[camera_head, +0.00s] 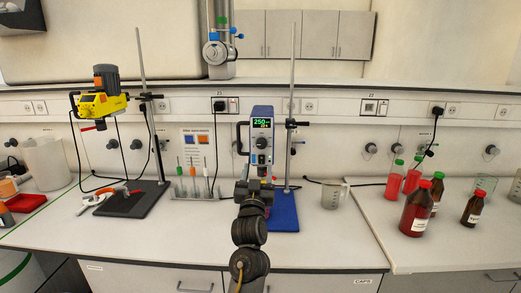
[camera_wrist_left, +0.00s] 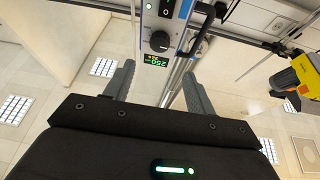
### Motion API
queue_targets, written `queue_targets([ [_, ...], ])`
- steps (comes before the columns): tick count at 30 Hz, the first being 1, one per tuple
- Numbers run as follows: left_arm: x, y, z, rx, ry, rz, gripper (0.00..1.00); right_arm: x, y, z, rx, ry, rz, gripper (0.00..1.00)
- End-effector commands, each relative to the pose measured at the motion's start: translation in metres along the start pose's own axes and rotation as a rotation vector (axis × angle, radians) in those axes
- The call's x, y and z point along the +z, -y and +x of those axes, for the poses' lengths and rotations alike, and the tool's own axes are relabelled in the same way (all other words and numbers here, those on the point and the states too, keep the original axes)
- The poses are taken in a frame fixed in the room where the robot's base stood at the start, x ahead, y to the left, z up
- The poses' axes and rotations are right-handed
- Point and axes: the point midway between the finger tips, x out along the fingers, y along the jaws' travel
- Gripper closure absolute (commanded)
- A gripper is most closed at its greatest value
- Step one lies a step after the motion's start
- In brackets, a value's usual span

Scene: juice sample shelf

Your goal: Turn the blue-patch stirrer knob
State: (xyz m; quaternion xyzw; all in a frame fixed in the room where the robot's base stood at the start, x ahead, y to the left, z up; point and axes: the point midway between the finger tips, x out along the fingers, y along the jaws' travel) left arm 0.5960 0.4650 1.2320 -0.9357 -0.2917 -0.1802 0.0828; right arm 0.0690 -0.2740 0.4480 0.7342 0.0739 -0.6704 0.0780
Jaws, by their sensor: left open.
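The stirrer (camera_head: 262,125) with blue side trim hangs on a rod over a blue base plate (camera_head: 285,212) in the head view. Its display reads 250, and its round black knob (camera_head: 262,142) sits just below the display. The wrist view shows the same knob (camera_wrist_left: 159,42) upside down, beyond the fingertips. My left gripper (camera_wrist_left: 157,68) is open, with its fingers spread on either side of the display and nothing between them. In the head view my left gripper (camera_head: 253,183) is in front of the stirrer's lower end, below the knob, and hides part of it. My right gripper is not in view.
A yellow stirrer (camera_head: 103,99) stands over a dark base plate at left. A panel (camera_head: 197,143) with orange and blue patches stands behind several upright tools. A beaker (camera_head: 332,196) and red and brown bottles (camera_head: 416,212) are at right. The front bench between is mostly clear.

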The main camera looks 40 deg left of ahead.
Motion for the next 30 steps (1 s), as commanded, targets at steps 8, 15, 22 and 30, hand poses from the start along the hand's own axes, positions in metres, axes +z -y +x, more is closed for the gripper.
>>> queue_targets([
  [8, -0.003, 0.000, 0.031, 0.002, 0.001, 0.002, 0.45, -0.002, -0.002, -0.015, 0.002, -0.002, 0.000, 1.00],
  [15, -0.003, 0.000, 0.076, 0.003, 0.003, 0.001, 0.45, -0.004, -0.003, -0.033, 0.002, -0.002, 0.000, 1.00],
  [22, 0.000, -0.001, 0.102, 0.003, 0.004, 0.001, 0.45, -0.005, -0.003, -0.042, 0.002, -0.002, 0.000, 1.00],
  [30, 0.002, -0.001, 0.107, 0.004, 0.003, 0.000, 0.45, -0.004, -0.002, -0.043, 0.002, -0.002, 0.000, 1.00],
])
